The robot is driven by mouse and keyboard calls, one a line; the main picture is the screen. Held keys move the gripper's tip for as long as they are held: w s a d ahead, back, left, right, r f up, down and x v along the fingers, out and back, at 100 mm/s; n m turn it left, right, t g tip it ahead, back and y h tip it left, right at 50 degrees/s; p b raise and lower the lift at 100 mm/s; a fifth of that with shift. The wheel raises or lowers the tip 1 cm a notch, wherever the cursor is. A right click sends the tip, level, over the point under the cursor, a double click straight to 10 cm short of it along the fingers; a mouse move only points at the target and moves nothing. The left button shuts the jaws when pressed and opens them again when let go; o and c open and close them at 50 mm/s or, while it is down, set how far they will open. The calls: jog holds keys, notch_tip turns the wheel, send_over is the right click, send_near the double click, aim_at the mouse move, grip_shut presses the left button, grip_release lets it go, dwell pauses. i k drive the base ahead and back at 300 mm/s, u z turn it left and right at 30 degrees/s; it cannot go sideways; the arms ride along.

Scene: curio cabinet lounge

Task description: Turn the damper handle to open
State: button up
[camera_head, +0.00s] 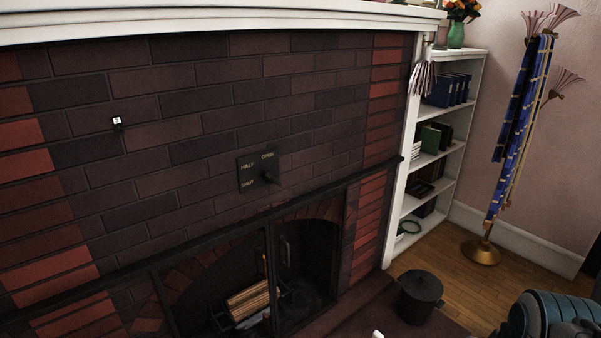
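A small dark damper plate (246,162) is fixed to the brick chimney breast, above the firebox. It bears the words HALF at upper left, OPEN at upper right and SHUT at lower left. The dark damper handle (270,178) sticks out from the plate's lower right part. It is small and dark, and I cannot tell for sure which word it points to. My gripper is not in view.
A black ledge (218,223) runs below the plate, over the firebox with logs (250,300). The white mantel (220,18) overhangs above. A lidded black pot (420,297) stands on the hearth at right. A teal object (550,315) is at bottom right.

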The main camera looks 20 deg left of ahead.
aim_at(270, 178)
jog(key=u, duration=0.6)
jog(key=i, duration=0.85)
jog(key=u, duration=0.75)
